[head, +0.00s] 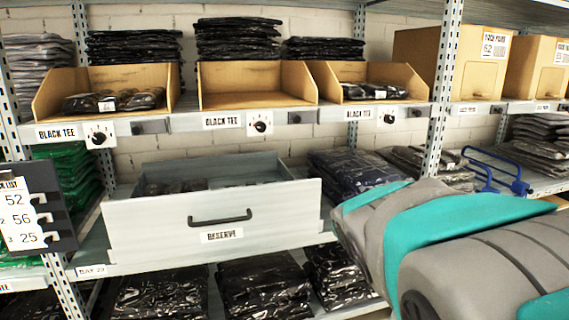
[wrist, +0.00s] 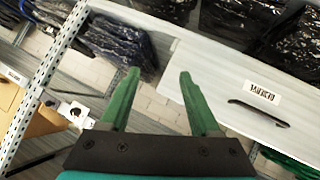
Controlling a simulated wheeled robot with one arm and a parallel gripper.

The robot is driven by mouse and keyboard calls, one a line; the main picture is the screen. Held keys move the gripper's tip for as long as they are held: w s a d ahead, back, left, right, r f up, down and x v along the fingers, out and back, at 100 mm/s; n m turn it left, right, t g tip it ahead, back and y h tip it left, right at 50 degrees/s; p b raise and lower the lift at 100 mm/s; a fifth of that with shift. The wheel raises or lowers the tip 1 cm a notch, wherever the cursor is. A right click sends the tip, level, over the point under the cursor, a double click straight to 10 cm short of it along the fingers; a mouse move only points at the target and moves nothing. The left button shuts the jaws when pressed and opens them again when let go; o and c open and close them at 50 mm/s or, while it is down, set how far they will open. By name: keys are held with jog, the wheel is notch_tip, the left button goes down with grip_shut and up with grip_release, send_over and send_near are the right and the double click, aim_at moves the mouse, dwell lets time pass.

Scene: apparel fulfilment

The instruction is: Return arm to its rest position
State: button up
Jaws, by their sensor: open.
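My gripper (wrist: 160,82) shows in the wrist view with its two green fingers apart and nothing between them. Beyond the fingers are the shelf, bagged garments and the front of the reserve drawer, seen turned around. In the head view my grey and teal arm fills the lower right, in front of the shelving. My gripper itself does not show in the head view. The reserve drawer (head: 205,219) is pulled out, with dark packs inside it. It also shows in the wrist view (wrist: 225,85), with its black handle (wrist: 258,113).
Metal shelving spans the head view, with an upright post (head: 443,90) near my arm. Open bins labelled black tee (head: 257,100) stand on the upper shelf. A blue bracket (head: 497,172) sits at the right. A list board (head: 35,210) hangs at the left.

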jog(key=s+d+f+m+g, duration=0.35)
jog(key=s+f+g, duration=0.25)
jog(key=s+f, duration=0.65)
jog(key=s+a+f+g, duration=0.1)
jog(key=s+f+g, duration=0.1)
jog(key=s, duration=0.9)
jog(key=s+a+f+g+y, duration=0.1)
jog(key=s+g, duration=0.3)
jog(key=s, duration=0.7)
jog(key=shift+s+f+g+y, duration=0.3)
jog(key=shift+f+g, duration=0.1)
jog(key=shift+f, duration=0.5)
jog(key=shift+c, duration=0.2)
